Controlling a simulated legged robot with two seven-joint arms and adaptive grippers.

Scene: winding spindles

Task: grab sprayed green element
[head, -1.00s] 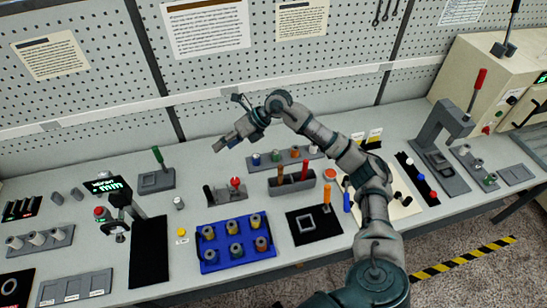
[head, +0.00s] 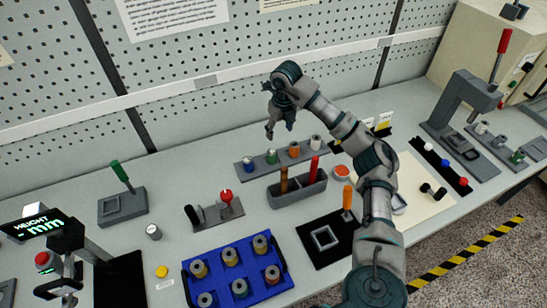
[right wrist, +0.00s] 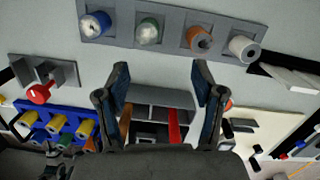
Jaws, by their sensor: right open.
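A gray rack (head: 262,171) at the back of the bench holds a blue, a green, an orange and a whitish element in a row. The green element (head: 271,157) is second from the left. In the right wrist view the green element (right wrist: 148,31) shows end-on between the blue element (right wrist: 96,24) and the orange element (right wrist: 198,38). My right gripper (head: 280,133) points down above and behind the rack. In the right wrist view its open, empty fingers (right wrist: 160,72) are apart from the green element. My left gripper is not in view.
A gray open box (head: 299,192) with brown and red handles stands in front of the rack. A blue tray (head: 237,272) with several spools lies nearer. Another small green-banded piece (head: 517,157) sits far right. The perforated wall (head: 230,40) rises behind.

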